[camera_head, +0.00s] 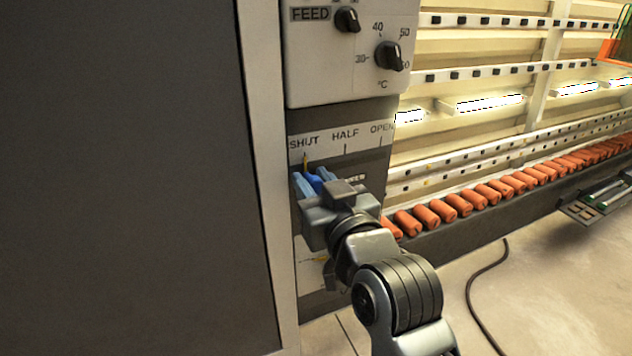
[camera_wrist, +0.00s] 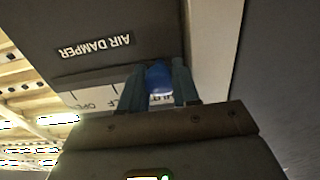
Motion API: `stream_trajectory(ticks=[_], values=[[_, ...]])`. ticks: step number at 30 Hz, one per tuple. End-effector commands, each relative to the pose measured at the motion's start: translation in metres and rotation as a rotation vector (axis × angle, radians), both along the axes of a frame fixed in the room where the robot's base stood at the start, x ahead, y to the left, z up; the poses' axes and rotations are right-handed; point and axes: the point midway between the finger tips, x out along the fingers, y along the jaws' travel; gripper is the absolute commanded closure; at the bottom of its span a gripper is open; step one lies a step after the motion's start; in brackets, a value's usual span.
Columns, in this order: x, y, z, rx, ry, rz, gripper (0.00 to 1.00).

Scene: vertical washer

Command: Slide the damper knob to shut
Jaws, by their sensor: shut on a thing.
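The blue damper knob (camera_head: 314,183) is below the SHUT mark of the scale (camera_head: 345,140), at the left end of the SHUT, HALF, OPEN row. A yellow pointer (camera_head: 306,161) stands just above it, close under the SHUT line. My gripper (camera_head: 312,186) is shut on the knob, with one blue finger on each side. In the wrist view the blue knob (camera_wrist: 159,78) sits between the two fingers, and the AIR DAMPER label (camera_wrist: 95,46) shows beside it. My gripper hides the slot and part of the lettering below the scale.
Above the scale are the FEED knob (camera_head: 347,20) and a temperature knob (camera_head: 389,56). A large dark panel (camera_head: 130,180) with a pale edge stands close on the left. A row of orange rollers (camera_head: 470,201) runs back on the right. A black cable (camera_head: 478,290) lies on the floor.

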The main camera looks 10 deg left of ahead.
Motion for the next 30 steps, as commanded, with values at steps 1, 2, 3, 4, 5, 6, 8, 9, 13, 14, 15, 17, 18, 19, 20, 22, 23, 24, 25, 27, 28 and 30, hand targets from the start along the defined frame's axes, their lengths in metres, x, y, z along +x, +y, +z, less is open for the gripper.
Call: stream_trajectory(ticks=[1,2,3,4,5,6,8,9,13,14,15,17,18,19,20,22,23,24,25,27,28,30], values=[[-0.0021,0.0034,-0.0002,0.001,0.001,0.007,1.00],[-0.0022,0.0037,-0.0002,0.001,0.001,0.008,1.00],[-0.0024,0.0039,-0.0002,0.000,0.001,0.008,1.00],[-0.0025,0.0041,-0.0002,0.001,0.001,0.009,1.00],[-0.0025,0.0043,-0.0002,0.000,0.001,0.009,1.00],[-0.0027,0.0046,-0.0002,0.000,0.001,0.010,1.00],[-0.0028,0.0047,-0.0001,0.000,0.001,0.010,0.65],[-0.0028,0.0047,-0.0001,0.000,0.001,0.010,0.61],[-0.0027,0.0046,-0.0001,0.001,0.001,0.010,0.48],[-0.0027,0.0046,-0.0001,0.001,0.001,0.010,0.45],[-0.0027,0.0047,0.0000,0.001,0.001,0.010,0.44],[-0.0028,0.0050,0.0000,0.001,0.001,0.011,0.44],[-0.0029,0.0051,0.0000,0.001,0.001,0.011,0.44],[-0.0030,0.0052,0.0000,0.000,0.001,0.011,0.44],[-0.0031,0.0053,0.0000,0.001,0.001,0.011,0.44],[-0.0032,0.0055,0.0000,0.001,0.001,0.012,0.44],[-0.0032,0.0057,0.0000,0.001,0.001,0.012,0.44],[-0.0033,0.0058,0.0000,0.000,0.001,0.012,0.44],[-0.0033,0.0058,0.0000,0.000,0.001,0.012,0.44],[-0.0034,0.0060,0.0000,0.002,0.001,0.013,0.44],[-0.0034,0.0060,0.0001,0.002,0.001,0.013,0.44],[-0.0034,0.0060,0.0001,0.002,0.001,0.013,0.44]])
